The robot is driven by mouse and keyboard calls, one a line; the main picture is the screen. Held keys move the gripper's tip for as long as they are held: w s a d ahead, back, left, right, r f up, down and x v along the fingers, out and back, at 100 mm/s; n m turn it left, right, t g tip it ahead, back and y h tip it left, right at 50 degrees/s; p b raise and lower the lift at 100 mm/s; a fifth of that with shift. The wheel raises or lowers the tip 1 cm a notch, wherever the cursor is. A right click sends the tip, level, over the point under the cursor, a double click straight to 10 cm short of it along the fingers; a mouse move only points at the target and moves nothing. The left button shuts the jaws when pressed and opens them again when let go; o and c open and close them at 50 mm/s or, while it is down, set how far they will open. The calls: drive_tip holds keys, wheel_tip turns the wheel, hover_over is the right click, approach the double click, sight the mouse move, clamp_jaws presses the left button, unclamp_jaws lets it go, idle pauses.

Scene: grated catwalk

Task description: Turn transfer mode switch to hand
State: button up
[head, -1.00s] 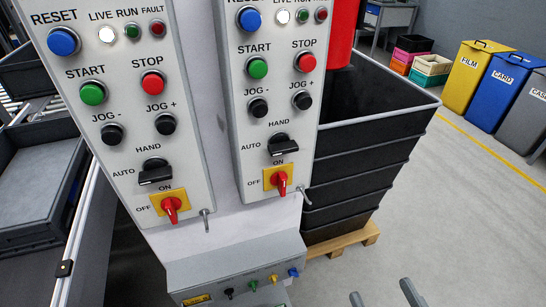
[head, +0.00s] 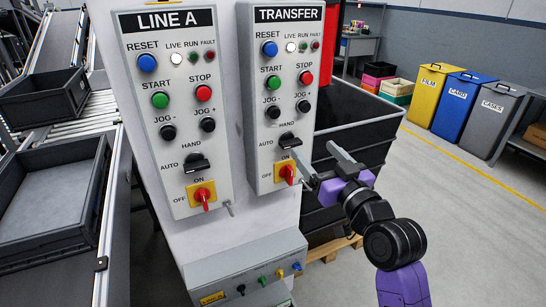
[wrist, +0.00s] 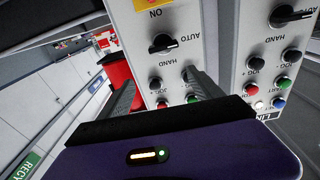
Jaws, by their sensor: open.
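The TRANSFER panel (head: 255,100) is the right one of two grey panels in the head view. Its black mode switch (head: 289,141) has AUTO at its left and HAND above. The knob's bar lies roughly level, in line with AUTO; which end is its pointer is hard to tell. My gripper (head: 314,149) is open and empty, just right of the panel's lower part, near the switch. In the wrist view, upside down, the same switch (wrist: 163,43) shows beyond and between the fingertips of my gripper (wrist: 160,74), apart from them.
A red and yellow OFF/ON switch (head: 287,173) sits just below the mode switch. The LINE A panel (head: 170,90) with a like mode switch (head: 197,164) stands to the left. A small metal toggle juts from the panel's lower edge.

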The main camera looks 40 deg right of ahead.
sight(293, 144)
drive_tip(key=shift+n+y, duration=0.3)
drive_tip(key=shift+y, duration=0.1)
drive_tip(key=w, duration=0.2)
drive_tip(key=w+f, duration=0.1)
drive_tip(key=w, duration=0.2)
drive_tip(key=w+d+f+p, duration=0.1)
drive_tip(key=w, duration=0.1)
drive_tip(key=shift+w, duration=0.4)
drive_tip(key=c, duration=1.4)
